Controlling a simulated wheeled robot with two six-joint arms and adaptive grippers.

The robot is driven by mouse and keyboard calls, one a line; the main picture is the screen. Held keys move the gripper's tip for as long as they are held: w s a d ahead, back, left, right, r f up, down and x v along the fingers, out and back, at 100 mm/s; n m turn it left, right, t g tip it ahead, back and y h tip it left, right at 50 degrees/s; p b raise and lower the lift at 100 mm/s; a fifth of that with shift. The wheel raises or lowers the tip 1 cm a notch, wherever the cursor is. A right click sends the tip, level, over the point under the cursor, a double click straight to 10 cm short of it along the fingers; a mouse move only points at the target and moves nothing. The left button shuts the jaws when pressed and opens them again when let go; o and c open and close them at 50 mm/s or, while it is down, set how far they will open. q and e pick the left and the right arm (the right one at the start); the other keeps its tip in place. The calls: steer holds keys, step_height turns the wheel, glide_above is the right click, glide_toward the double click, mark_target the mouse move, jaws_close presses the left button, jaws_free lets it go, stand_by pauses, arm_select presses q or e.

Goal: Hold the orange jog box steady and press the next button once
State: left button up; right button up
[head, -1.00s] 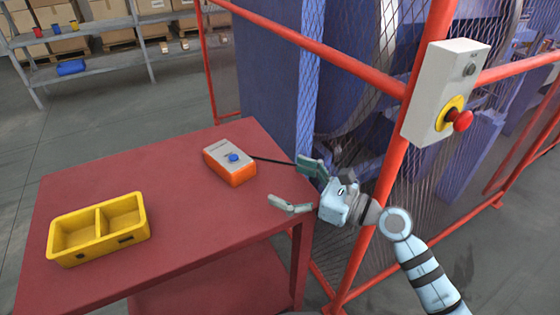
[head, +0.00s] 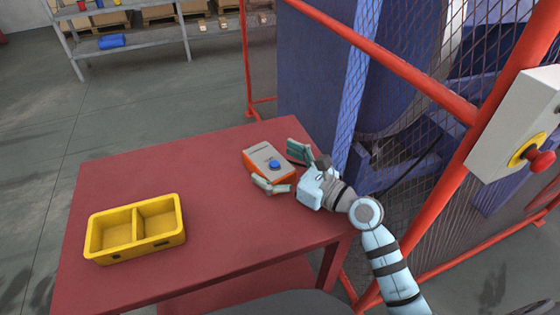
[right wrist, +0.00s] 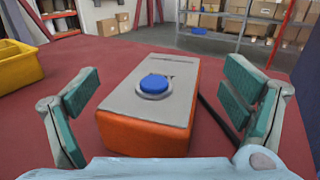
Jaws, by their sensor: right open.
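The orange jog box (head: 256,162) with a grey top lies on the red table (head: 130,180) near its right edge. A round blue button (head: 275,165) sits on its top. My right gripper (head: 283,168) is open, with its fingers on either side of the box's near end. In the right wrist view the jog box (right wrist: 140,136) lies between the two green-padded fingers, with a visible gap on each side. The blue button (right wrist: 154,85) faces up there, with partly legible lettering behind it. My left gripper is not in view.
A yellow two-compartment bin (head: 135,228) stands at the table's left. A red-framed mesh fence (head: 400,75) runs along the right, with a grey emergency-stop box (head: 515,125) on it. A dark cable (right wrist: 217,117) lies right of the jog box in the wrist view.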

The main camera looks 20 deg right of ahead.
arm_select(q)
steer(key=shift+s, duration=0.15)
arm_select(e)
steer(key=shift+s, duration=0.1)
steer(key=c, duration=0.4)
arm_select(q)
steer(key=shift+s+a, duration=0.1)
arm_select(e)
steer(key=c, duration=1.3)
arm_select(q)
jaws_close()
